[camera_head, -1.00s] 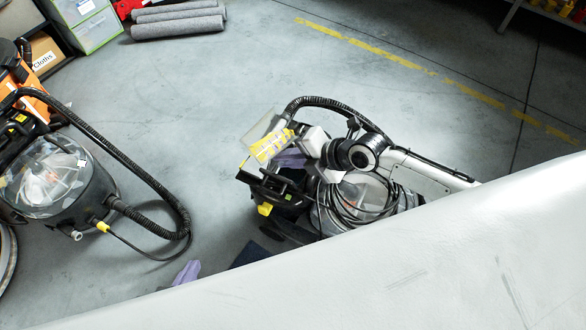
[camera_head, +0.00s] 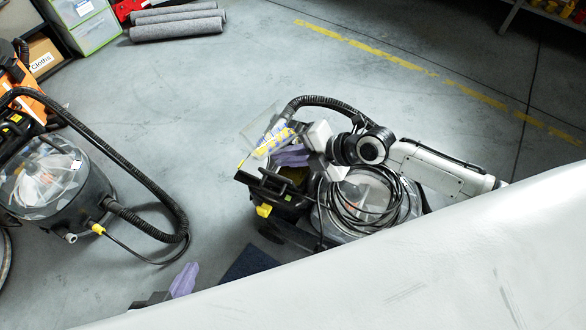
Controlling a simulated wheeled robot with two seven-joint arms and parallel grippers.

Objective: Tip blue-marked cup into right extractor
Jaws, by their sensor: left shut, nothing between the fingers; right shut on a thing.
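The clear cup (camera_head: 262,127), with yellow and blue on it, is tilted above the back left part of the right extractor (camera_head: 272,190). My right gripper (camera_head: 290,154), with purple fingers, is shut on the cup. The right extractor has a dark body, a yellow latch, a clear round lid and a coiled black cable. My arm hides part of it. I cannot make out any contents of the cup. My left gripper (camera_head: 184,281) shows only as a purple finger at the bottom, shut and empty, partly hidden by a pale surface.
Another extractor (camera_head: 92,190) with a clear dome and black hose stands at the left. A large pale surface (camera_head: 400,270) fills the lower right. Grey rolls (camera_head: 178,24), a cloths box (camera_head: 44,56) and green-edged bins (camera_head: 90,25) are at the back left. The middle floor is clear.

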